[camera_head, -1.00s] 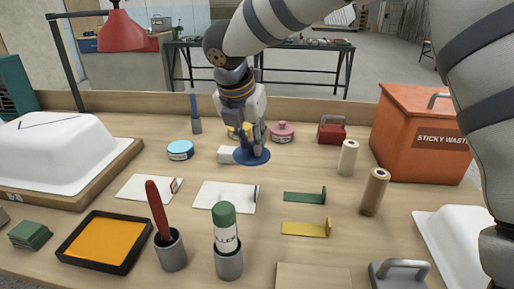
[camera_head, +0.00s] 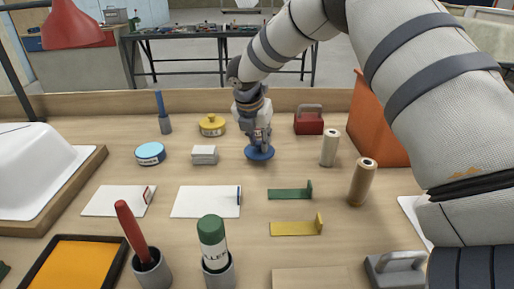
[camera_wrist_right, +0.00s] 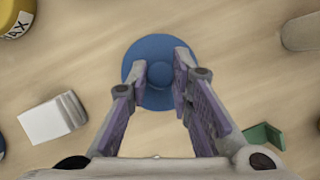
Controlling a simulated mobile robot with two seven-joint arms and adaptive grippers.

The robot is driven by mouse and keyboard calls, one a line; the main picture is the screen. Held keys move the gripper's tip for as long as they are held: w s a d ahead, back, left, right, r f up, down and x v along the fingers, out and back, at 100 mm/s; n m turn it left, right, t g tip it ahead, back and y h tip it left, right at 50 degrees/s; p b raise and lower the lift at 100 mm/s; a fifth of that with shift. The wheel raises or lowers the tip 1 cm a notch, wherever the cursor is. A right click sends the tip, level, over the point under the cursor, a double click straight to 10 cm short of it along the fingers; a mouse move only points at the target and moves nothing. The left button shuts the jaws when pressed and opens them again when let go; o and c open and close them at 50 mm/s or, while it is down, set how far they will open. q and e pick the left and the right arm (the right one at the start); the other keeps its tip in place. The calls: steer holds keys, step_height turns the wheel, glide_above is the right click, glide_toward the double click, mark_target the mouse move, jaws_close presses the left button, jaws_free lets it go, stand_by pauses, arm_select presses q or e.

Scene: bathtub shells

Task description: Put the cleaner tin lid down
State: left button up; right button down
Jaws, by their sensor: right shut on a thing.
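The blue lid (camera_head: 260,153), a round disc with a centre knob, is at my right gripper (camera_head: 262,146). In the right wrist view the two fingers of the right gripper (camera_wrist_right: 159,78) stand on either side of the knob of the lid (camera_wrist_right: 157,47), shut on it. The lid looks level and low over the bench; I cannot tell if it touches the wood. A blue tin with a white label band (camera_head: 150,153) stands to the left; its label is too small to read here. My left gripper is out of view.
A white block (camera_head: 204,155) lies left of the lid. A yellow tin (camera_head: 212,125), labelled WAX in the wrist view, and a red box with a handle (camera_head: 309,120) stand behind. A green bracket (camera_head: 290,192) lies in front. Bare wood surrounds the lid.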

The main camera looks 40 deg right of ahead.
step_height(320, 180, down, 2)
steer(key=shift+a+f, duration=0.15)
steer(key=shift+f, duration=0.1)
steer(key=c, duration=1.4)
jaws_free()
steer(key=shift+c, duration=0.2)
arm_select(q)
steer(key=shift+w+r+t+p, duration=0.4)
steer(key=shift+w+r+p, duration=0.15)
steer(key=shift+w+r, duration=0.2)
arm_select(e)
steer(key=v, duration=1.2)
